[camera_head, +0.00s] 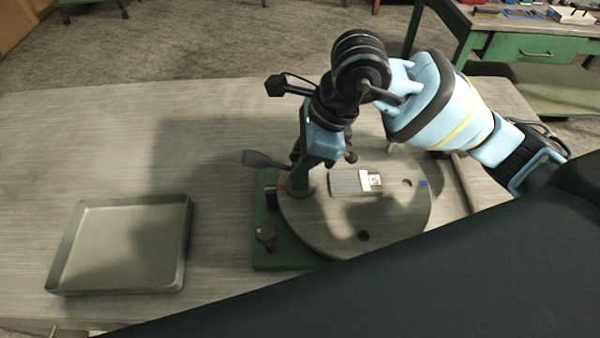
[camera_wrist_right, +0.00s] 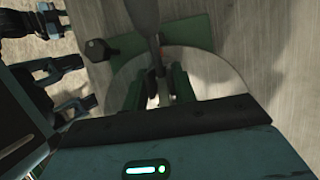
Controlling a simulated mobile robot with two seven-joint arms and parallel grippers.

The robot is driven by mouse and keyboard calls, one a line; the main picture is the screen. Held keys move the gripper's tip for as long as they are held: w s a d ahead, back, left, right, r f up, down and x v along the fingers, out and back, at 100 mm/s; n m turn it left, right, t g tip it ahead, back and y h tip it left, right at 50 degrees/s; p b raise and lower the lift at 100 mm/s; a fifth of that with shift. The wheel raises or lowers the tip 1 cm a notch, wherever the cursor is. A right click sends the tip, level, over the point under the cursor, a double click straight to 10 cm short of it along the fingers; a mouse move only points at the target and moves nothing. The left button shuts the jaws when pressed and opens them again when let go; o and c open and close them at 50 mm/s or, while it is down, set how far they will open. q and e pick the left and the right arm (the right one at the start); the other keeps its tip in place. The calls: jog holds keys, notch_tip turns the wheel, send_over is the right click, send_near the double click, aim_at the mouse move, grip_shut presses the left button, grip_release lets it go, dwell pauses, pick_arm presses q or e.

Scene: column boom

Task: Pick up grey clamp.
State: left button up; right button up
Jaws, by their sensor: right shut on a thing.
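My right gripper (camera_head: 300,182) comes down from above at the left edge of a round grey turntable (camera_head: 400,215). Its jaws are shut on the grey clamp (camera_head: 262,160), whose paddle-like handle sticks out to the left. In the right wrist view the clamp's dark grey handle (camera_wrist_right: 151,20) runs from the top edge down to the fingers (camera_wrist_right: 158,88). The fingers hide much of the clamp's body, and I cannot tell whether it touches the turntable. My left gripper is not in view.
The turntable sits on a green base (camera_head: 262,205) with a black knob (camera_head: 264,236). A labelled block (camera_head: 345,183) lies on it. An empty metal tray (camera_head: 66,247) stands at the left. The table's back left is clear. A large dark surface covers the lower right.

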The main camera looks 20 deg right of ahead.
jog(key=shift+r, duration=0.1)
jog(key=shift+c, duration=1)
jog(key=shift+r, duration=0.1)
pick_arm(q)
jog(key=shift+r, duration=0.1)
pick_arm(e)
notch_tip(320, 180, up, 10)
jog(key=shift+f, duration=0.1)
dwell(0.5)
